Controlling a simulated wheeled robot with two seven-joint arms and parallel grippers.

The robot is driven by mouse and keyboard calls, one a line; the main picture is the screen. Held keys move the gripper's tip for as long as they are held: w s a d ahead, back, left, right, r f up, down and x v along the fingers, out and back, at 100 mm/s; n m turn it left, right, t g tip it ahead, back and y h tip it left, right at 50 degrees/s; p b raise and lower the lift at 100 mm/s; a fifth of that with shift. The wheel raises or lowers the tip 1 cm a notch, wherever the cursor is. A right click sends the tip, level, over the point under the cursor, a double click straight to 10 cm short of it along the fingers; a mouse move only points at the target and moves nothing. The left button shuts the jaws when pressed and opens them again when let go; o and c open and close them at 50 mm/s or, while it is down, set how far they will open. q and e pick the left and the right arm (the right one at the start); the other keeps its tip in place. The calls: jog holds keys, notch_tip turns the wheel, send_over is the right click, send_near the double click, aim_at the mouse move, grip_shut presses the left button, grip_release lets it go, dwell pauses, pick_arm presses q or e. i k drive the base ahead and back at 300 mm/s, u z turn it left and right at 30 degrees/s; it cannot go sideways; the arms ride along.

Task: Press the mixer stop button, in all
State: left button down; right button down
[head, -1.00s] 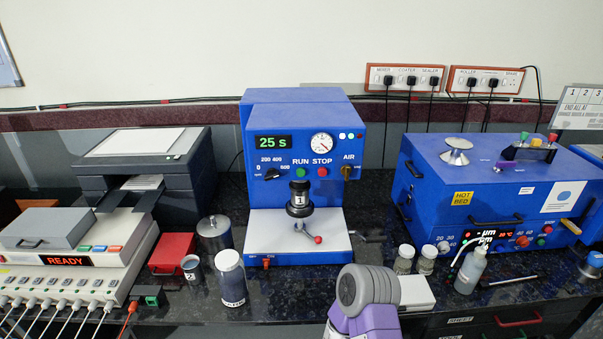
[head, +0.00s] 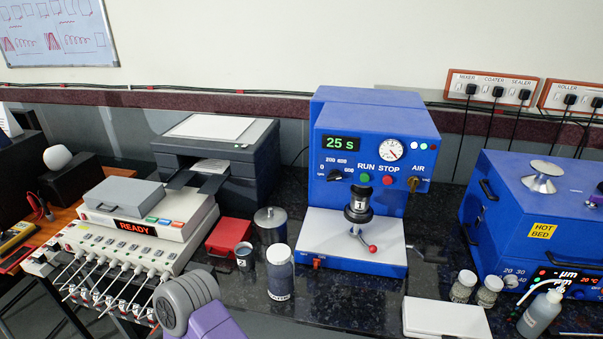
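The blue mixer (head: 335,120) stands on the dark bench right of the picture's middle. Its red stop button (head: 388,181) sits on the front panel under the word STOP, with the green run button (head: 364,178) to its left. The green display (head: 337,144) reads 25 s. A black vessel marked 1 (head: 358,206) stands in front of the panel, above the white deck (head: 325,231); the stop button is not covered. A purple and grey part of my own arm shows at the bottom, left of the mixer. Neither gripper is in view.
A capped jar (head: 281,272), a metal cylinder (head: 269,225) and a red box (head: 229,234) stand left of the mixer. Two small jars (head: 488,291) and a white box (head: 445,318) are at the front right. The blue hot bed (head: 530,215) stands farther right.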

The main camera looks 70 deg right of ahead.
aim_at(387, 180)
jog(key=u, duration=0.35)
jog(key=k, duration=1.2)
jog(key=z, duration=1.85)
jog(key=i, duration=0.5)
jog(key=z, duration=0.05)
